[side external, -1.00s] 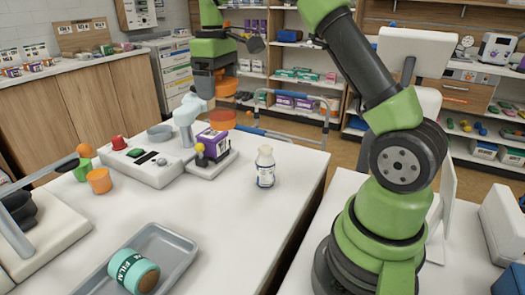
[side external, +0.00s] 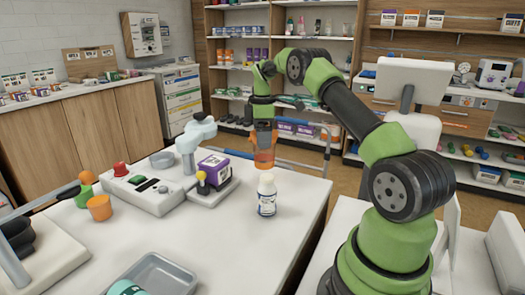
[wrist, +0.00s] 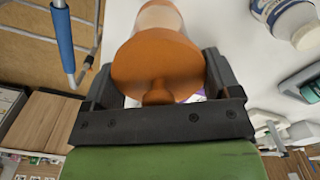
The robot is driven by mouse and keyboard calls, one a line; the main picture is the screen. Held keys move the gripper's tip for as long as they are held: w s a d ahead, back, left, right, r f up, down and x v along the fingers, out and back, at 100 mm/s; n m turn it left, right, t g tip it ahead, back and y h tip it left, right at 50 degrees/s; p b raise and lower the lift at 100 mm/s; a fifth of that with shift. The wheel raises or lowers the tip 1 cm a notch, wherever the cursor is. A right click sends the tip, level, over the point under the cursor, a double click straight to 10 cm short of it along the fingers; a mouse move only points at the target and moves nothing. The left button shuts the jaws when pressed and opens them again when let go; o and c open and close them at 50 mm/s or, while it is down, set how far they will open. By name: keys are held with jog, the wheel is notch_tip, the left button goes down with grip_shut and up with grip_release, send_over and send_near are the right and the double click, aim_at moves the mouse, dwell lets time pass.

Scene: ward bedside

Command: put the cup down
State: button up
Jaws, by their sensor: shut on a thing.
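My gripper (side external: 264,131) is shut on an orange cup (side external: 264,158) and points down. The cup is behind the white bottle (side external: 267,196) in the side view, near the table's far edge. The bottle's cap hides the cup's lower end, and I cannot tell whether the cup touches the table (side external: 225,240). In the wrist view, the orange cup (wrist: 158,62) fills the space between the dark jaws (wrist: 158,85), and the bottle (wrist: 298,22) is at the upper right, apart from the cup.
A white device with a purple box (side external: 213,168) stands left of the bottle. A rail with blue grips (side external: 330,133) is behind the table. The table's front middle is clear.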

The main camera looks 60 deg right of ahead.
jog(key=shift+f, duration=1.95)
jog(key=shift+f, duration=0.1)
jog(key=o, duration=1)
notch_tip(320, 180, up, 11)
jog(key=shift+r, duration=0.1)
jog(key=shift+a+r, duration=0.1)
jog(key=shift+r, duration=0.5)
jog(key=s+a+r+m+t, duration=0.2)
jog(key=a+r, duration=0.4)
jog(key=a, duration=0.3)
jog(key=s+a+r+m+t, duration=0.2)
jog(key=s+a+r, duration=0.1)
jog(key=a+r, duration=0.5)
jog(key=s+a+f+m+t+y, duration=0.1)
jog(key=s+a+f+m, duration=0.2)
jog(key=s+a, duration=0.3)
jog(key=s+a+f+m+t+y, duration=0.1)
jog(key=s+a+f+m+t, duration=0.1)
jog(key=s+a, duration=0.4)
jog(key=s+f+m, duration=0.1)
jog(key=s, duration=0.2)
jog(key=shift+a+f+m, duration=0.15)
jog(key=shift+f+m, duration=0.2)
jog(key=shift+m, duration=0.05)
